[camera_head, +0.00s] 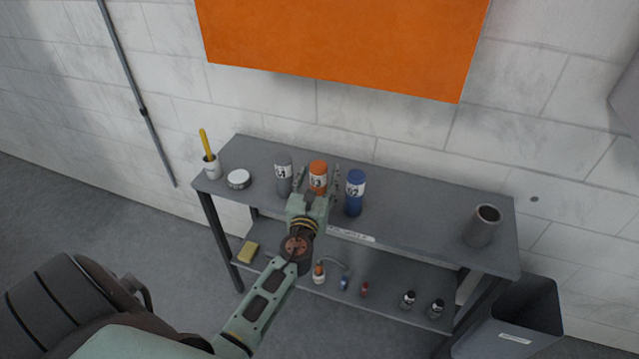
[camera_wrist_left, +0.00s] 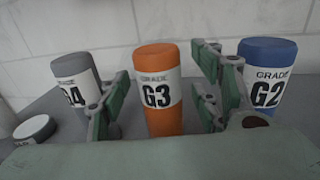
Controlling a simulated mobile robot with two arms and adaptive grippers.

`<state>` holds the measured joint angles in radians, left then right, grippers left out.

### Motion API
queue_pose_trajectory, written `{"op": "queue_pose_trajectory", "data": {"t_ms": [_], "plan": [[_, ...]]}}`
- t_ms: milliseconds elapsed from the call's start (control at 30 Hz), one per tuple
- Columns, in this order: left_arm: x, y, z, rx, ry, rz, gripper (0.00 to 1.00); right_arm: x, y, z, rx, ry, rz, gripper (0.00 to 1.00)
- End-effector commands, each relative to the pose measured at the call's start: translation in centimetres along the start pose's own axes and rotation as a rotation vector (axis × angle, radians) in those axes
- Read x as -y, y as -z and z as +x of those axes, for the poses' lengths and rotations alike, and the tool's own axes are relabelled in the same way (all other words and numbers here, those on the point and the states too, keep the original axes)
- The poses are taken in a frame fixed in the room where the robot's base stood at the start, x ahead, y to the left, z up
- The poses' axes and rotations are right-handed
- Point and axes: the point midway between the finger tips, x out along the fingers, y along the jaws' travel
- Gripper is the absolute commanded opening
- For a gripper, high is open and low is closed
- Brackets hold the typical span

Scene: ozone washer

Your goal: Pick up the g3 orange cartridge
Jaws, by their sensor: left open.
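The orange cartridge (camera_head: 318,166) stands upright on the top of the grey shelf table, between a grey and a blue cartridge. Its white label reads G3 in the left wrist view (camera_wrist_left: 157,92). My left gripper (camera_head: 318,182) is open in front of it. In the left wrist view one finger (camera_wrist_left: 110,103) is left of the orange cartridge and the other (camera_wrist_left: 212,90) is right of it, with gaps showing on both sides. The cartridge's lower end is hidden by my gripper. My right gripper is not in view.
The grey G4 cartridge (camera_head: 283,180) and blue G2 cartridge (camera_head: 354,203) stand close on either side. A white round tin (camera_head: 238,179), a cup with a yellow handle (camera_head: 212,168) and a dark metal cup (camera_head: 482,226) are on the tabletop (camera_head: 420,205). Small bottles stand on the lower shelf.

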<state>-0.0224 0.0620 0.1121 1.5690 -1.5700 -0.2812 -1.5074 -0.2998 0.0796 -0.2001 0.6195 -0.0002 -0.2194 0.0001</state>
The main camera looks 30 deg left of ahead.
Motion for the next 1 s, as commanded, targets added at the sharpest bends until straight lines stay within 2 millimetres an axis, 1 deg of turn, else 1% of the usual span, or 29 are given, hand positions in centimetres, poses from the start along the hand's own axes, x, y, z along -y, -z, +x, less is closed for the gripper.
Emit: {"op": "queue_pose_trajectory", "data": {"t_ms": [33, 100, 333, 900, 1000], "plan": [[-0.03, 0.00, 0.55, 0.001, 0.000, 0.000, 0.58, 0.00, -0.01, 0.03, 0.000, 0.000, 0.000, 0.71], [-0.04, 0.04, 0.92, -0.001, 0.000, -0.001, 0.58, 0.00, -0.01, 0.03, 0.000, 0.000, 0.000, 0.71], [-0.03, 0.04, 1.00, -0.001, 0.000, -0.002, 0.58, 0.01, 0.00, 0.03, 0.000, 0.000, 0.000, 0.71], [-0.02, 0.05, 0.96, -0.001, 0.000, -0.003, 0.08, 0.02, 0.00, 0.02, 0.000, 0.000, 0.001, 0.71], [-0.02, -0.04, 0.99, 0.001, 0.000, -0.003, 0.02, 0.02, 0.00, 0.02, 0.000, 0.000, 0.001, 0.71]]}}
